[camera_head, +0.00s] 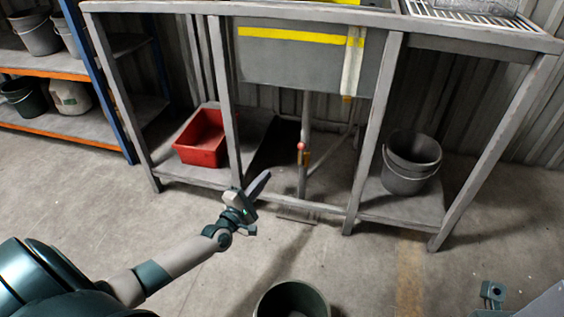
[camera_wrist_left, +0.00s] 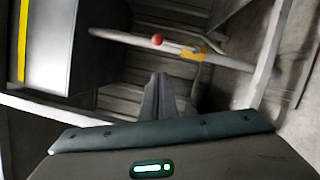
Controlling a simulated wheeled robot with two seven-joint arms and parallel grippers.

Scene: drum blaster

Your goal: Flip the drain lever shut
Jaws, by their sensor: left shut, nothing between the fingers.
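The drain lever (camera_head: 301,147) shows as a red knob beside an orange-yellow part on the grey vertical drain pipe (camera_head: 304,120) under the sink. In the left wrist view the red knob (camera_wrist_left: 157,40) and the yellow part (camera_wrist_left: 195,53) lie beyond my fingertips. My left gripper (camera_head: 261,182) is shut and empty, in front of the bench and to the lower left of the lever, apart from it. Its closed fingers show in the left wrist view (camera_wrist_left: 159,92). A dark green piece at the lower right may be part of my right gripper (camera_head: 492,292); its fingers cannot be made out.
The grey sink basin (camera_head: 300,60) hangs above the lever. Bench legs (camera_head: 375,120) and a low front rail (camera_head: 290,203) frame the pipe. A red bin (camera_head: 203,140) and a grey bucket (camera_head: 411,163) stand on the lower shelves. A dark bucket (camera_head: 291,298) is at the bottom.

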